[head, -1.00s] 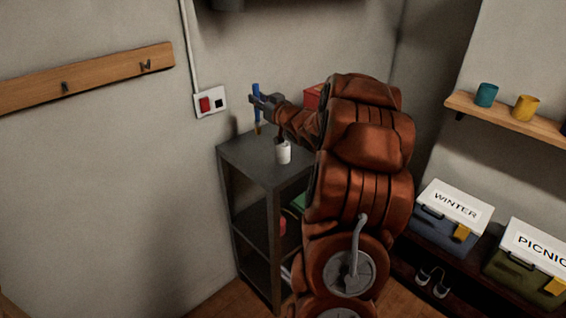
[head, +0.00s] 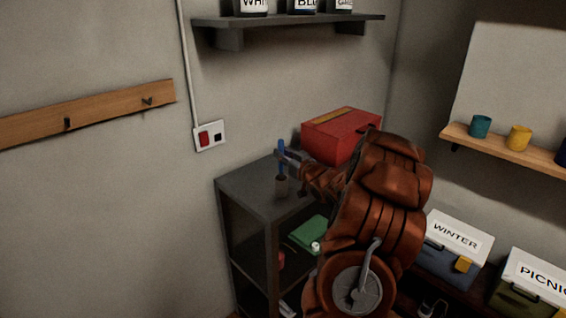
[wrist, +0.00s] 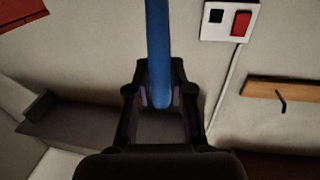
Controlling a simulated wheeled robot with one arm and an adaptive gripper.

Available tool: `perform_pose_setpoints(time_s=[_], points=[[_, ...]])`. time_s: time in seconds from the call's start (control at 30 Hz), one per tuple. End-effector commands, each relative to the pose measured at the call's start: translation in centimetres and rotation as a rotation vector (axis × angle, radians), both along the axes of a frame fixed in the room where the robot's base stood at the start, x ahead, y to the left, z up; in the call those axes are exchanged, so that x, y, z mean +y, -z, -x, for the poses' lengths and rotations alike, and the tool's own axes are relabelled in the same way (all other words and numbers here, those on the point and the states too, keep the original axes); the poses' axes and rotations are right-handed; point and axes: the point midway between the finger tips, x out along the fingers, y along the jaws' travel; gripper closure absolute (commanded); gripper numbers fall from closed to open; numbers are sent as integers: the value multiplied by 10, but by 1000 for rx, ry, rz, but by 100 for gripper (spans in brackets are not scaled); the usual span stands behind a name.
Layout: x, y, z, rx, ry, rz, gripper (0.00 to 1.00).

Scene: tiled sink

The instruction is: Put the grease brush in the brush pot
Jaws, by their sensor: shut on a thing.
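The grease brush has a blue handle (head: 281,147) and stands upright in my gripper (head: 284,157). The wrist view shows the blue handle (wrist: 159,50) between the two fingers (wrist: 160,98), which are shut on it. The brush pot (head: 281,187), a small greyish cylinder, stands on the top of the dark shelf unit (head: 240,182). The brush is directly above the pot in the head view. Its lower end is not visible, so I cannot tell whether it is inside the pot.
A red box (head: 342,138) stands on the shelf unit behind my gripper. A green item (head: 309,233) and a small white object (head: 316,247) show lower down. A wall shelf (head: 290,27) with labelled containers hangs above. A socket plate (head: 210,135) is on the wall.

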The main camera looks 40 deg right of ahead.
Motion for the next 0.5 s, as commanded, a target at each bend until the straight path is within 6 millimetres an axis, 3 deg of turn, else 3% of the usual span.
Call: perform_pose_setpoints(time_s=[0.2,0.5], points=[[0,24,0,0,-1,-4,100],[0,31,0,-1,-1,0,100]])
